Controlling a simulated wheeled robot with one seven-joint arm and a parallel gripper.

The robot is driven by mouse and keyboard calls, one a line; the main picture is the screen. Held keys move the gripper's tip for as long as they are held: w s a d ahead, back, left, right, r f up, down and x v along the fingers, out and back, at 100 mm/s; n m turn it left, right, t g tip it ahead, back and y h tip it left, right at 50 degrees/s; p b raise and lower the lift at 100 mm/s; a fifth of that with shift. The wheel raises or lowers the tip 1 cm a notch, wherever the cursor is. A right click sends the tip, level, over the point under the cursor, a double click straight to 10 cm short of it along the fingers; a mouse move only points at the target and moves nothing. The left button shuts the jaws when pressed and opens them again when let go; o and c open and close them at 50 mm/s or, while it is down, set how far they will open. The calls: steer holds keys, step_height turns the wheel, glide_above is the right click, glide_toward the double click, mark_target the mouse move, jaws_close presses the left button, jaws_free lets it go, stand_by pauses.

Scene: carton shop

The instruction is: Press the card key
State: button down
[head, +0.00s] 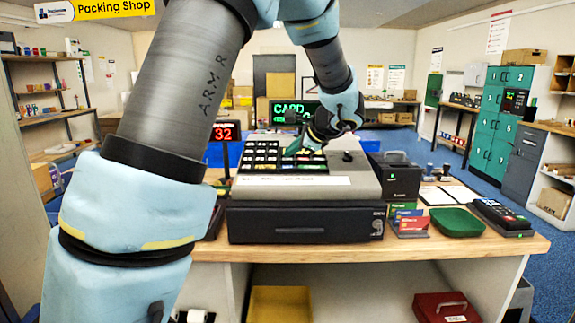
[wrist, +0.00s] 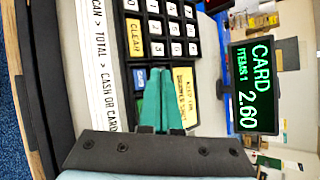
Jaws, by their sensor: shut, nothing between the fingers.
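The cash register (head: 357,184) stands on the counter, with its sloped keypad (head: 265,158) facing me. My gripper (head: 296,148) is over the right part of the keypad, its green fingers pointing down. In the wrist view my gripper (wrist: 166,80) is shut and empty, its fingertips at the keys beside a blue key (wrist: 140,77) and a yellow label (wrist: 185,95). The fingers hide what lies under them; I cannot make out a key marked card or tell whether the tips touch. The register's display (wrist: 255,85) reads CARD, ITEMS 1, 2.60.
The CLEAR key (wrist: 134,38) and number keys are near the fingers. A dark box (head: 394,178), a card rack (head: 410,222), a green tray (head: 456,222) and a card terminal (head: 500,216) stand right of the register. A red-digit display (head: 226,133) stands left.

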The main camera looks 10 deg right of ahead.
steer(key=shift+s+r+p, duration=0.15)
steer(key=shift+r+p, duration=0.15)
steer(key=shift+r, duration=0.4)
steer(key=shift+s+r+p, duration=0.15)
steer(key=shift+r+p, duration=0.15)
steer(key=shift+r, duration=0.35)
